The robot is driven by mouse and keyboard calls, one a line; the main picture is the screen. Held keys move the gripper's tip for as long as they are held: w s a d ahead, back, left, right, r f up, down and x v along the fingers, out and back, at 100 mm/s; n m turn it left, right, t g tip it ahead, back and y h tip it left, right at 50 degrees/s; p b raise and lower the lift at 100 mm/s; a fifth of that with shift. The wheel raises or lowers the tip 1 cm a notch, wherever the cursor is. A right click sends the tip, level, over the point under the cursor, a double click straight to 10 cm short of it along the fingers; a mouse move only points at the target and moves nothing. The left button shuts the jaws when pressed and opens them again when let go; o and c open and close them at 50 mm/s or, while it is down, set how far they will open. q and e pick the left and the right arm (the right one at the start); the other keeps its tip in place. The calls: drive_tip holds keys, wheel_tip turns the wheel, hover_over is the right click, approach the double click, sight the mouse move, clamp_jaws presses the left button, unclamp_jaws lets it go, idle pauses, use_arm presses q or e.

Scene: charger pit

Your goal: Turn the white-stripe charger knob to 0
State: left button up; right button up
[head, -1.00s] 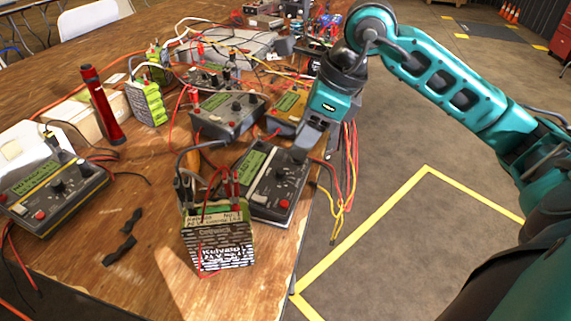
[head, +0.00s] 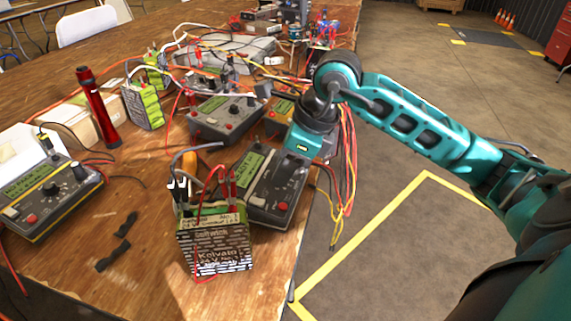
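The white-stripe charger (head: 268,203) is a dark box near the table's right edge, with a green display (head: 252,165) and a red button on its sloped face. Its knob is dark and small, close below my gripper, and I cannot read its setting. My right gripper (head: 297,154) reaches in from the right, pointing down over the charger's upper right part. Its fingertips are dark and blend with the charger, so I cannot tell whether they are apart or touch the knob. My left gripper is out of view.
A green-and-black battery (head: 215,245) with clipped leads stands in front of the charger. Other chargers stand at the left (head: 45,195) and behind (head: 225,118). A red flashlight (head: 98,108) stands at the left. Red and yellow cables (head: 345,185) hang over the table edge.

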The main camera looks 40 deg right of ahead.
clamp_jaws()
drive_tip(key=shift+w+d+n+b, duration=0.1)
drive_tip(key=shift+n+b, duration=0.3)
drive_tip(key=shift+n, duration=0.6)
drive_tip(key=shift+n+g, duration=0.3)
drive_tip(key=shift+n, duration=0.4)
drive_tip(key=shift+w+n+y+b, duration=0.1)
drive_tip(key=shift+n+y+b, duration=0.3)
drive_tip(key=shift+n, duration=0.9)
drive_tip(key=shift+g, duration=0.3)
drive_tip(key=shift+o, duration=1.7)
unclamp_jaws()
drive_tip(key=shift+r, duration=0.1)
